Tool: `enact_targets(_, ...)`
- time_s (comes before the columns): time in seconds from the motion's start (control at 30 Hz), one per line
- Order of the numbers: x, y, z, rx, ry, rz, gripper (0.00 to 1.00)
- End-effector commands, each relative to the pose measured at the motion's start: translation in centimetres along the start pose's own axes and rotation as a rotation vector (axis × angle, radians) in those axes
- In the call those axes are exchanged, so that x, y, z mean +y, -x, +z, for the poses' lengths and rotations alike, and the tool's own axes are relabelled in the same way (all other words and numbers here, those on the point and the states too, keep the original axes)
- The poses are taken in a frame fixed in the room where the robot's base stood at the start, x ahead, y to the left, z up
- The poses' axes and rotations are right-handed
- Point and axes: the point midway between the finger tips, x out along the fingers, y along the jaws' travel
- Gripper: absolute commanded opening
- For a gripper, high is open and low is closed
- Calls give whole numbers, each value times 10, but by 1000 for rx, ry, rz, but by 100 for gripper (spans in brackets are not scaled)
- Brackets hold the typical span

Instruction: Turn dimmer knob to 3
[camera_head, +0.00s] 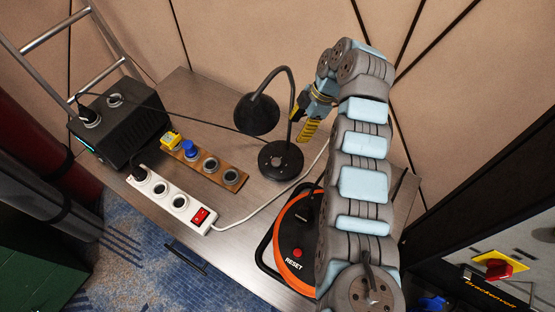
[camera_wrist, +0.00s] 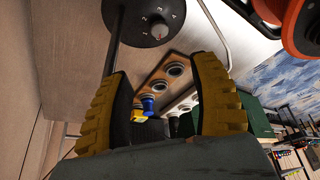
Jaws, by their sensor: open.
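The black desk lamp (camera_head: 256,112) stands on the metal table, its round base carrying the dimmer knob (camera_head: 278,161). In the wrist view the knob (camera_wrist: 158,29) is a small grey dial on the black lamp base (camera_wrist: 140,18), with white numerals around it. I cannot tell surely which number it points at. My gripper (camera_head: 307,132) is to the right of the lamp's stem, above the table. In the wrist view its yellow ridged fingers (camera_wrist: 160,80) are wide apart with nothing between them. The knob shows beyond the fingertips, apart from them.
A wooden socket board (camera_head: 205,166) with yellow and blue plugs, a white power strip (camera_head: 170,197) with a red switch and a black power box (camera_head: 115,124) lie left of the lamp. An orange cable reel (camera_head: 296,262) lies in front. A white cable (camera_head: 285,200) runs between.

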Motion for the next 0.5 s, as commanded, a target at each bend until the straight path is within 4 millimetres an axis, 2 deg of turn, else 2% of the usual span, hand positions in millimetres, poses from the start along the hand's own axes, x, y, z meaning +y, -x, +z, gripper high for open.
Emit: enact_targets(0.5, 0, -80, 0, 2, -2, -1, 62)
